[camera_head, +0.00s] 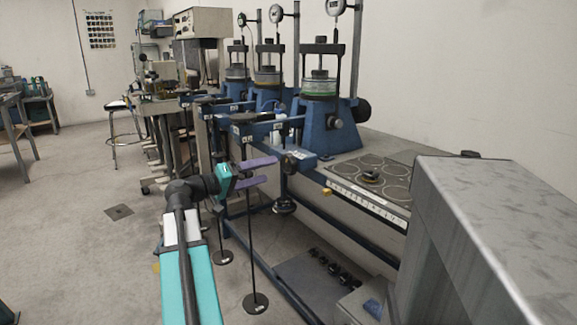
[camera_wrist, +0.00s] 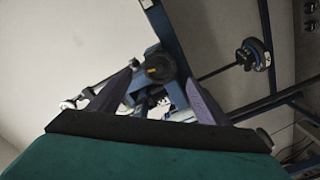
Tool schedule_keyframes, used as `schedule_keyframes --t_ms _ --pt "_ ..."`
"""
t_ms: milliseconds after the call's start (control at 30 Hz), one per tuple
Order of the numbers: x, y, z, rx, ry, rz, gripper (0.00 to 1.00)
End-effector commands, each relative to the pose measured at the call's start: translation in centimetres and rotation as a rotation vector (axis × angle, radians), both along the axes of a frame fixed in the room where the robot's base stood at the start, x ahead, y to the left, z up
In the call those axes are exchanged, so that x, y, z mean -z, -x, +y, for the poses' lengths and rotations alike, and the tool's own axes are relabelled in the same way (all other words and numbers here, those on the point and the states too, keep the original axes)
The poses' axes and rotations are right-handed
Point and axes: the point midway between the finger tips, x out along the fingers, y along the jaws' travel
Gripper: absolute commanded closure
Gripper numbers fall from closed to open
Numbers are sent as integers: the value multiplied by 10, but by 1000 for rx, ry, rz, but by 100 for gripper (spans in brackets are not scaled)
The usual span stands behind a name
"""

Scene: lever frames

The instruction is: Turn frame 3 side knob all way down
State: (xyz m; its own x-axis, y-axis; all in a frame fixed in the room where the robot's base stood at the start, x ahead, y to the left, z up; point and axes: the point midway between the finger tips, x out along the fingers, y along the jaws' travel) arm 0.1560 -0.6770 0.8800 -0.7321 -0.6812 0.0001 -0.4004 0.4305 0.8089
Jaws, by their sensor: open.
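Three blue lever frames stand in a row on the bench; the nearest (camera_head: 325,128) is the largest in view. Their number labels are not legible, so I cannot tell which is frame 3. A black side knob (camera_head: 361,109) sticks out at the right of the nearest frame, and a small dark knob (camera_head: 288,162) shows on its low front block. My gripper (camera_head: 262,171), with purple fingers, is open and empty, left of that block. In the wrist view a round black knob (camera_wrist: 159,66) on a blue body appears between the fingertips, apart from both.
Hanging rods with black discs (camera_head: 256,302) stand below and beside my gripper. A black wheel (camera_head: 285,206) hangs below the beam; a similar wheel shows in the wrist view (camera_wrist: 253,55). A panel with round plates (camera_head: 400,171) and a grey box (camera_head: 490,235) are at right.

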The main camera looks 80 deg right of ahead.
Motion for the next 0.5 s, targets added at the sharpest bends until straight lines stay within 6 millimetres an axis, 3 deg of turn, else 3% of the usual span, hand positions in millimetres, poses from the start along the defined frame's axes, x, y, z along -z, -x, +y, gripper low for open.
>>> schedule_keyframes --t_ms 500 --pt "0 33 -31 2 -1 -1 30"
